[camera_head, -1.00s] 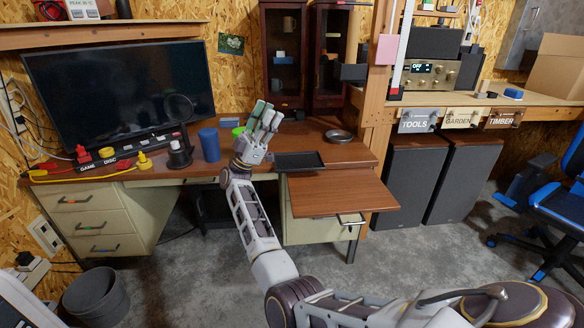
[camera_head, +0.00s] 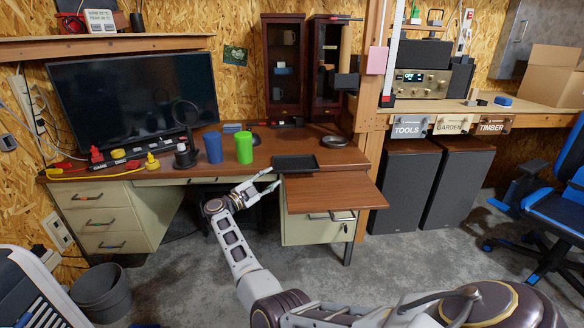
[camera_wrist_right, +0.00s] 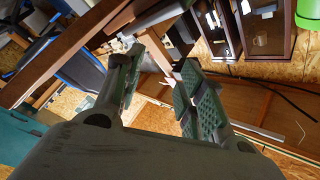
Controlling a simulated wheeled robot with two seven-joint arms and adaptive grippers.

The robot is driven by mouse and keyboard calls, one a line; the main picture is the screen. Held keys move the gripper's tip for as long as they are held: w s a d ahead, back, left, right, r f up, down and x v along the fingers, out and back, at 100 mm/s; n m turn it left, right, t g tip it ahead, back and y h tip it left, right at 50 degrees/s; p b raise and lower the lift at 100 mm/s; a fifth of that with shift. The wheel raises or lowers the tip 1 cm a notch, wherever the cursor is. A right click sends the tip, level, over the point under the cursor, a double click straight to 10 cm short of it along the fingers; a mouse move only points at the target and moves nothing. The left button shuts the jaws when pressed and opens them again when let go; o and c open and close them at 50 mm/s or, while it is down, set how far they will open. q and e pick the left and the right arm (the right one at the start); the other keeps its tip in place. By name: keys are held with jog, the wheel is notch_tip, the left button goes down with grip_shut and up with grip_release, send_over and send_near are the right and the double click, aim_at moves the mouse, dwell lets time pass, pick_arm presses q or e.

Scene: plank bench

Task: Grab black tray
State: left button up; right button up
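The black tray (camera_head: 296,163) is a shallow rectangular tray. It lies flat on the brown desk top (camera_head: 345,158), near the front edge, right of the green cup. My right gripper (camera_head: 275,178) is at the desk's front edge, just left of and in front of the tray. Its two fingers are apart and point right, with nothing between them. The right wrist view also shows the spread fingers of my right gripper (camera_wrist_right: 160,90). I cannot make out the tray in that view. My left gripper is not in view.
A green cup (camera_head: 244,147) and a blue cup (camera_head: 212,147) stand left of the tray. A dark round dish (camera_head: 335,141) sits behind it to the right. A brown pull-out board (camera_head: 335,191) juts out in front, below the desk top.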

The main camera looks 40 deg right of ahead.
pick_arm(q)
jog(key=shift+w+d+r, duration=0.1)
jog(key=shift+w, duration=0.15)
pick_arm(e)
jog(key=f+m, duration=0.1)
jog(key=m, duration=0.1)
jog(key=w+f+m+y, duration=0.1)
jog(key=m, duration=0.1)
jog(key=f+m+t+y, duration=0.1)
jog(key=m, duration=0.2)
jog(key=shift+w, duration=0.4)
